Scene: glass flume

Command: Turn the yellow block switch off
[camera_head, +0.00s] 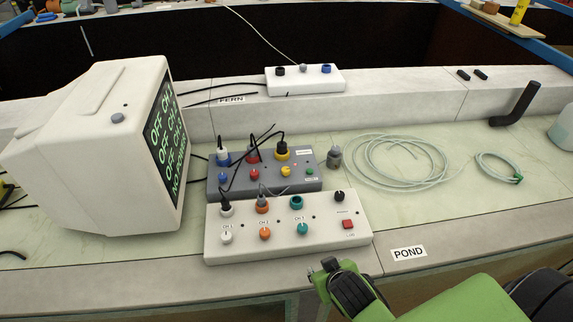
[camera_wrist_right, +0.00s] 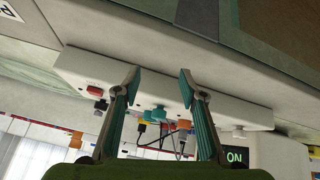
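The yellow block switch (camera_head: 286,171) is a small yellow knob on the front of the blue-grey box (camera_head: 246,184), below a yellow plug (camera_head: 281,153). Whether it is on or off is too small to tell. My right gripper (camera_head: 328,266) is in front of the white box, near the counter's front edge and well short of the yellow switch. In the right wrist view my right gripper (camera_wrist_right: 157,74) is open and empty, its fingers apart before the white box. I cannot make out the yellow switch there. My left gripper is not in view.
A white box (camera_head: 330,211) with white, orange and teal knobs and a red switch stands in front of the blue-grey box. A monitor (camera_head: 110,150) with green OFF lines stands left. Cables rise from the plugs. Coiled tubing (camera_head: 397,160) lies right.

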